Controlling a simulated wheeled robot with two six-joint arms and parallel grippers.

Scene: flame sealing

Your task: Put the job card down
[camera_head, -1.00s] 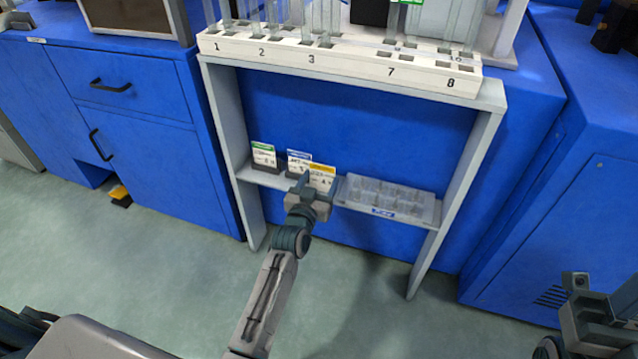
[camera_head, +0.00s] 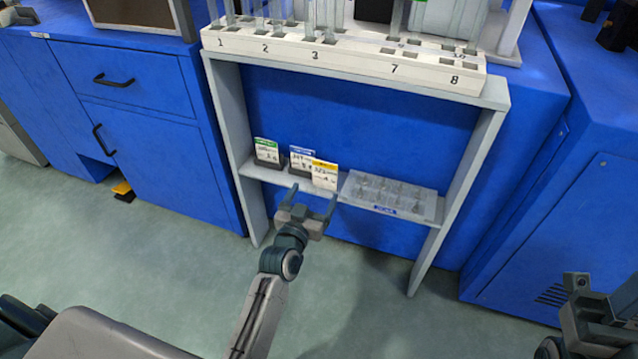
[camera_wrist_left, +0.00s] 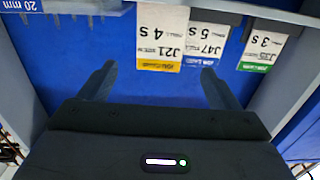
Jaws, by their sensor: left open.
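The yellow-topped job card (camera_head: 325,175) stands on the low shelf, to the right of a blue-topped card (camera_head: 301,158) and a green-topped card (camera_head: 266,151). In the left wrist view the yellow-edged card (camera_wrist_left: 162,38) reads "J21 4 S", upside down, and the blue one (camera_wrist_left: 206,38) "J47 5 S". My left gripper (camera_head: 313,195) is open and empty, just in front of the shelf, its fingers pointing at the yellow card without holding it. My right gripper (camera_head: 590,312) is at the right edge; its jaw opening is unclear.
A clear tray (camera_head: 390,193) of small pieces sits right of the cards on the shelf (camera_head: 262,174). The shelf lies between two grey legs, under a numbered white rack (camera_head: 345,58). Blue cabinets (camera_head: 150,150) flank it. The floor in front is clear.

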